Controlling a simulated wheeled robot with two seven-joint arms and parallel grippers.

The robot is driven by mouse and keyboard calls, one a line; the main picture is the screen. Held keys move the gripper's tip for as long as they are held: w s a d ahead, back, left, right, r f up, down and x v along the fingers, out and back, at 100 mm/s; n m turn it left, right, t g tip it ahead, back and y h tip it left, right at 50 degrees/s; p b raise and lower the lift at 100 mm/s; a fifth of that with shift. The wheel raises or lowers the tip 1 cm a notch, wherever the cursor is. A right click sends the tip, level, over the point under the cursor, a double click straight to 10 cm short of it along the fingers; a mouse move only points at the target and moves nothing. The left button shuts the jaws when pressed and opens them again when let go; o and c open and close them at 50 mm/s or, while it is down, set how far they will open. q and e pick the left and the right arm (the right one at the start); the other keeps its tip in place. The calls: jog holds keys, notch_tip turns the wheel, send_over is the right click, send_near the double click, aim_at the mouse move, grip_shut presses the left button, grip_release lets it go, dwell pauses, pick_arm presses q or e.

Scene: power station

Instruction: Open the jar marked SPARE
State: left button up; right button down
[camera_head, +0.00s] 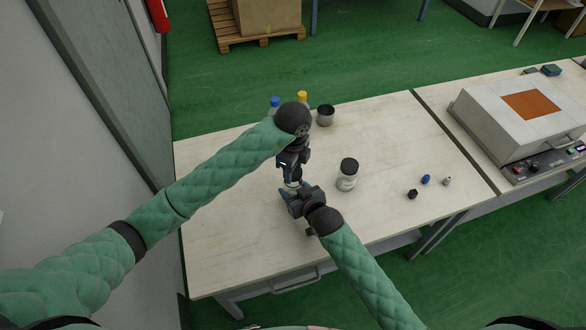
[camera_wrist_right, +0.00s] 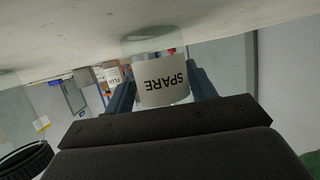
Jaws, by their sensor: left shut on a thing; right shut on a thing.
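The jar marked SPARE (camera_wrist_right: 168,82) has a pale label, upside down in the right wrist view, and clear glass near the bench top. I cannot tell if it touches the bench. My right gripper (camera_wrist_right: 163,88) is shut around its body, a finger on each side; in the head view this gripper (camera_head: 294,190) comes from the front. My left gripper (camera_head: 292,178) is directly above, pointing down, shut at the jar's top; the lid is hidden. A second jar (camera_head: 347,176) with a black lid stands upright to the right.
On the bench (camera_head: 235,215) stand blue-capped (camera_head: 274,103) and yellow-capped (camera_head: 302,97) bottles and a dark metal cup (camera_head: 326,115) behind. Small parts (camera_head: 425,180) lie to the right. A grey device (camera_head: 525,115) occupies the right bench. The bench's front left is clear.

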pick_arm(q)
jog(key=shift+r, duration=2)
pick_arm(e)
jog(key=shift+c, duration=2.1)
grip_release()
pick_arm(q)
jog(key=shift+f, duration=0.1)
